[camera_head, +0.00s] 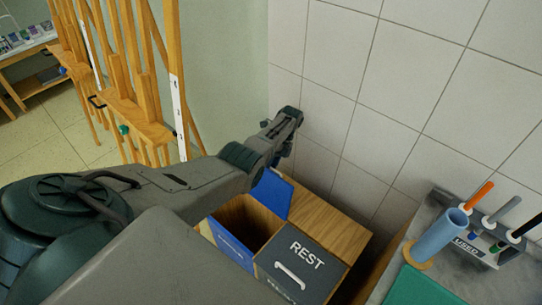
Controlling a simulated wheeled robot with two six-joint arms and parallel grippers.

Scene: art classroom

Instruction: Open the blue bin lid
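The blue bin (232,247) stands at the lower middle, left of a dark grey bin. Its blue lid (271,194) is raised at the back, and the wooden inside of the bin shows. My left arm reaches in from the left over the bin. My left gripper (287,126) is above and behind the raised lid, close to the tiled wall. Its fingers are not clear, and the arm hides part of the lid, so I cannot tell whether they touch. My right gripper is out of view.
The dark grey bin marked REST (303,262) has its lid down, with a white handle. A counter at right holds a blue cup (439,238), a green mat (424,287) and a rack marked USED (480,247). Wooden easels (131,105) stand at upper left.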

